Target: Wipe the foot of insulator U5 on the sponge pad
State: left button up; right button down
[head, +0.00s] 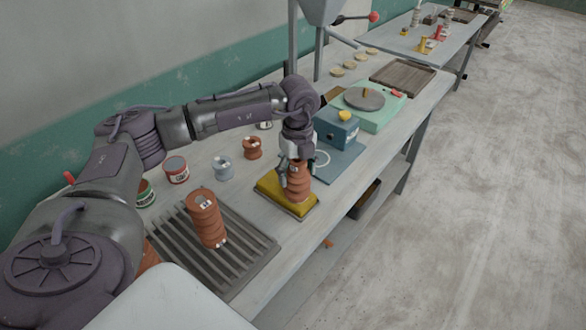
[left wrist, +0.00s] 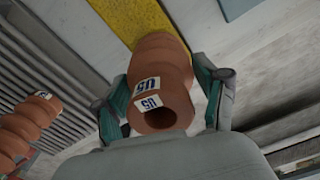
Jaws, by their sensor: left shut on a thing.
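Insulator U5 (head: 299,183) is a ribbed terracotta cylinder. In the left wrist view, insulator U5 (left wrist: 160,60) carries white labels with blue lettering and has a hole in its near end. My left gripper (head: 290,166) is shut on it, with green-edged fingers on both sides in the left wrist view. It looks roughly upright, with its foot over the yellow sponge pad (head: 271,186), which sits in a dark tray on the bench. I cannot tell for certain whether the foot touches the pad. My right gripper is not in view.
A second tall terracotta insulator (head: 206,218) stands on the grey slatted rack (head: 232,272) at left. A short terracotta piece (head: 252,148), a grey spool (head: 223,168) and tins (head: 176,170) stand behind. A blue box (head: 335,127) and a green turntable unit (head: 385,112) stand beyond the pad.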

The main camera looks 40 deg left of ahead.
pick_arm(q)
jog(key=shift+w+a, duration=0.1)
jog(key=shift+a, duration=0.65)
jog(key=shift+w+a+b, duration=0.2)
jog(key=shift+a+b, duration=0.4)
jog(key=shift+a, duration=2.65)
notch_tip(320, 180, up, 7)
jog(key=p, duration=0.5)
jog(key=shift+w+d, duration=0.1)
